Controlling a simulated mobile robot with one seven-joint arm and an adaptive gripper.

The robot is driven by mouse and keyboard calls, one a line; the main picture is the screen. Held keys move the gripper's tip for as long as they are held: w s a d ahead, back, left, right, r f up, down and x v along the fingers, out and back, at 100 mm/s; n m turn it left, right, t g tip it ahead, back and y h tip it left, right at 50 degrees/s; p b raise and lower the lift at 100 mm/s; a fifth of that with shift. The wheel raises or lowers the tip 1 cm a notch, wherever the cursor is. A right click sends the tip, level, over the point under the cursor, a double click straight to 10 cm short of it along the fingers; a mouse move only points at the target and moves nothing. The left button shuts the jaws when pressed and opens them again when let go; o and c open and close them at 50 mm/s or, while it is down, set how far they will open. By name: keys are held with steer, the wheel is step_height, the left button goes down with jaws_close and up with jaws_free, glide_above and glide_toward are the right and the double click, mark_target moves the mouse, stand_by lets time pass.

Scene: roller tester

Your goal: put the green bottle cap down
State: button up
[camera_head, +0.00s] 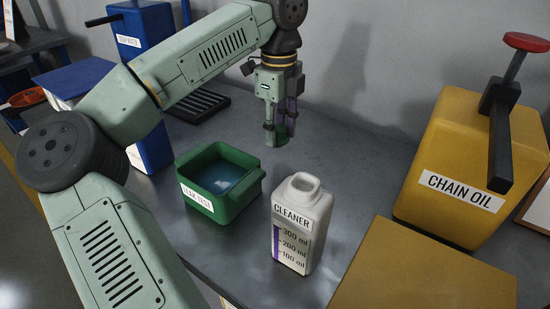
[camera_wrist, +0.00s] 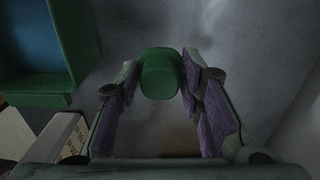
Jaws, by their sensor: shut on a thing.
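My gripper (camera_head: 277,132) is shut on the green bottle cap (camera_head: 276,136) and holds it over the grey bench, behind and right of the green tub. In the wrist view the cap (camera_wrist: 160,73) sits between the purple-padded fingertips (camera_wrist: 160,85). I cannot tell how far the cap is above the bench. The white cleaner bottle (camera_head: 301,222) stands upright in front, with an open neck and purple liquid showing in its level strip. Its edge also shows at lower left in the wrist view (camera_wrist: 58,140).
The green leak test tub (camera_head: 212,205), holding blue liquid, stands left of the cleaner bottle. A yellow chain oil container (camera_head: 470,160) with a black lever is at right. Blue containers (camera_head: 145,40) stand at back left. The grey bench (camera_head: 350,150) is clear behind the bottle.

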mark_target(278, 128)
steer(key=shift+f, duration=2.75)
steer(key=o, duration=0.9)
steer(key=shift+r, duration=0.1)
steer(key=shift+o, duration=0.2)
step_height(278, 128, up, 12)
steer(key=shift+r, duration=0.2)
